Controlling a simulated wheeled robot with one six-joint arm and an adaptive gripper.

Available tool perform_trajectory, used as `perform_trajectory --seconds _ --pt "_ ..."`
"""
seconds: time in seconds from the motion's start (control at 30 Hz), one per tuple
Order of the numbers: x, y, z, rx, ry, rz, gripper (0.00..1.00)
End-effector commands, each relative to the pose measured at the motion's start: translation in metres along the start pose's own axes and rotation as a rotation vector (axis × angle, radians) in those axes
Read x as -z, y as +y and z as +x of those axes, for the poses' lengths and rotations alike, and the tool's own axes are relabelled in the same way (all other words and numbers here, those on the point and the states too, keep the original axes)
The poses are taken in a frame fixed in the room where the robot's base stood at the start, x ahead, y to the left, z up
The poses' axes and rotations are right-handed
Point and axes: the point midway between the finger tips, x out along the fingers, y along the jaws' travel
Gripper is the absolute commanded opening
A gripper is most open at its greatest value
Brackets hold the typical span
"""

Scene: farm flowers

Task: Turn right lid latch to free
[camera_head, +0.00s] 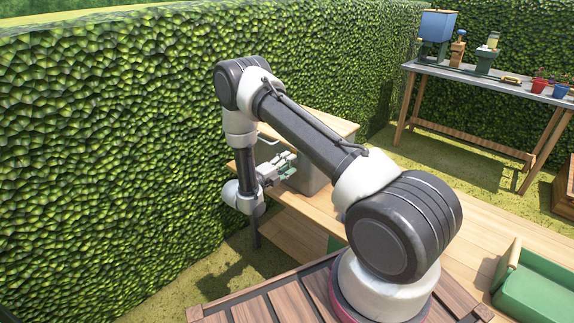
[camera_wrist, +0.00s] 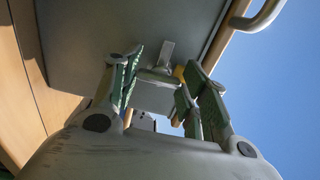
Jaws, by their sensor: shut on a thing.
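The grey box (camera_head: 312,178) stands on the wooden bench and has a wooden lid (camera_head: 325,123). Its grey wall (camera_wrist: 90,35) fills the upper left of the wrist view, with the lid edge (camera_wrist: 226,35) to its right. My gripper (camera_head: 284,166) is at the side wall of the box, below the lid. In the wrist view its green-padded fingers (camera_wrist: 162,66) stand on both sides of a small grey metal latch (camera_wrist: 155,76) and are shut on it. A pale tab (camera_wrist: 167,50) shows beside the latch on the wall. The latch's exact angle is hard to tell.
A pale curved handle (camera_wrist: 266,15) sticks out by the lid. The wooden bench (camera_head: 450,212) runs on to the right, with a green crate (camera_head: 540,287) near its front. A hedge (camera_head: 110,130) stands close to the left. A metal-topped table (camera_head: 465,73) with pots is at the back right.

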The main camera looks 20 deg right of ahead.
Motion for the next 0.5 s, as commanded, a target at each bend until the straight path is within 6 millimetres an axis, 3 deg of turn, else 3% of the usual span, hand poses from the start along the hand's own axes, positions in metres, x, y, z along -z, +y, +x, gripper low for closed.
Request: perform_trajectory --seconds 0.4,0.43,0.5 --pt "-0.0010 0.0005 -0.0010 -0.001 -0.004 -0.006 0.20" --pt "-0.0010 0.0005 -0.0010 -0.001 -0.004 -0.006 0.50" --pt "-0.0008 0.0005 -0.0010 -0.001 -0.003 -0.006 0.62"
